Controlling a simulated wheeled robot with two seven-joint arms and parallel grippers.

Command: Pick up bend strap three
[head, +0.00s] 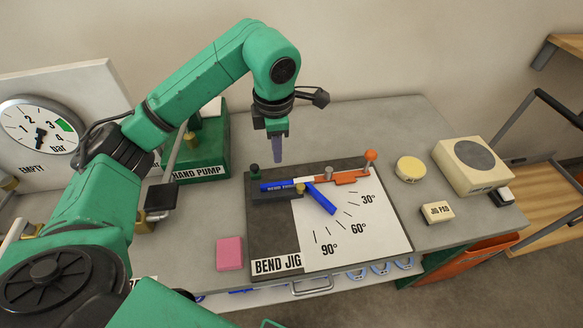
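A blue strap (277,187) with a label that seems to start with "BEND" lies on the bend jig (262,222). A second blue length (321,199) slants down to the right from the jig's pivot; I cannot tell whether both are one bent piece. My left gripper (277,158) points down above and behind the labelled part, apart from it. Its fingers look like one narrow grey-purple shape from this angle, so their opening is unclear. My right gripper is not in view.
An orange lever (348,179) with a ball knob (370,155) crosses the jig's back. A green hand pump (205,150) stands left, a pink block (229,253) front left. A jig pad (437,211), yellow disc (410,168) and beige box (472,165) sit right. The bench behind the jig is clear.

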